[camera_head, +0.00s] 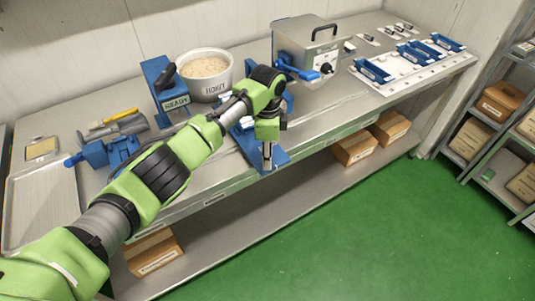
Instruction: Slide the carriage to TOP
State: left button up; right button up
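My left arm comes in from the lower left, and its gripper (267,163) points down in front of a blue fixture (277,160) at the table's front edge. The fixture has a blue base plate and upright parts, largely hidden behind my arm and wrist. I cannot tell which part of it, if any, is the carriage, and I see no TOP mark. The gripper's fingers are small and dark, and I cannot tell whether they touch the fixture. My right gripper is not in view.
A blue stand marked READY (175,102) and a white tub (212,86) of pale contents stand behind my arm. A metal box (312,45) with a blue lever (298,71) is to the right. A blue clamp-like device (108,151) is at left. Boxes sit on the lower shelf.

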pick_arm(q)
notch_tip(320, 180, up, 12)
jog(key=shift+r, duration=0.1)
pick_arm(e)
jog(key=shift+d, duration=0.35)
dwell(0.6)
